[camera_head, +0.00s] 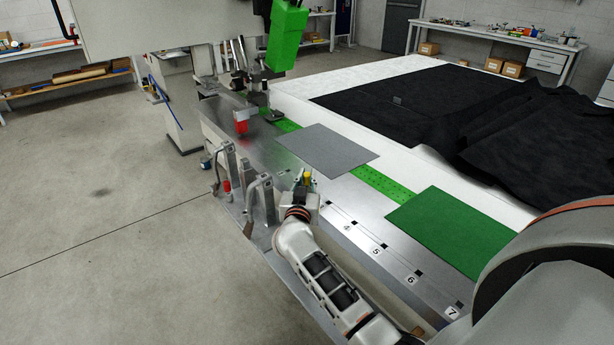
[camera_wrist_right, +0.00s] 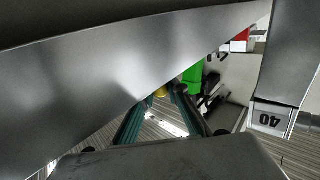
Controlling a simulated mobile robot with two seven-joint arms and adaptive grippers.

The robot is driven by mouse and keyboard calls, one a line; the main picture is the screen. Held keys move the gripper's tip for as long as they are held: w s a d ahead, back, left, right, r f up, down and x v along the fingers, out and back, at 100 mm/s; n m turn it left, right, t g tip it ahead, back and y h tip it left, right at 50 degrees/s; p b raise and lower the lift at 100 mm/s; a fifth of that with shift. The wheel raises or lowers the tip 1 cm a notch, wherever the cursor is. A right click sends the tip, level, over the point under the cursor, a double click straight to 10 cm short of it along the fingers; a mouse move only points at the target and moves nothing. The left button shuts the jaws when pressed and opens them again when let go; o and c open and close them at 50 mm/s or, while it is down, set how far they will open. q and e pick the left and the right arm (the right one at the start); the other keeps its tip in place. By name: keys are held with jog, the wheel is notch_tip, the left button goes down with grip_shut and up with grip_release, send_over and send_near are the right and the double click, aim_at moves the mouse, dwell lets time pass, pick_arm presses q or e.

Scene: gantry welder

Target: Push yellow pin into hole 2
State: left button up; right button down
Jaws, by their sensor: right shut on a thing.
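The yellow pin (camera_head: 307,176) shows as a small yellow piece at the tip of my right gripper (camera_head: 304,184), over the near edge of the metal table (camera_head: 345,212). In the right wrist view, a bit of the yellow pin (camera_wrist_right: 161,92) shows at the fingertips of my right gripper (camera_wrist_right: 165,95), which is shut on it. A row of small dark holes runs along the table, with labels 4 to 7 (camera_head: 384,246) readable. I cannot make out hole 2; my gripper and arm cover that part of the row. My left gripper is out of view.
Metal clamp levers (camera_head: 262,195) stand at the table's near edge, left of my right gripper. A grey sheet (camera_head: 326,148) and a green sheet (camera_head: 445,230) lie on the table. A red part (camera_head: 241,122) and a green machine head (camera_head: 286,36) are farther back.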

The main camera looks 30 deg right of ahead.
jog(key=c, duration=1.9)
grip_release()
jog(key=v, duration=1.2)
jog(key=shift+a+f, duration=0.1)
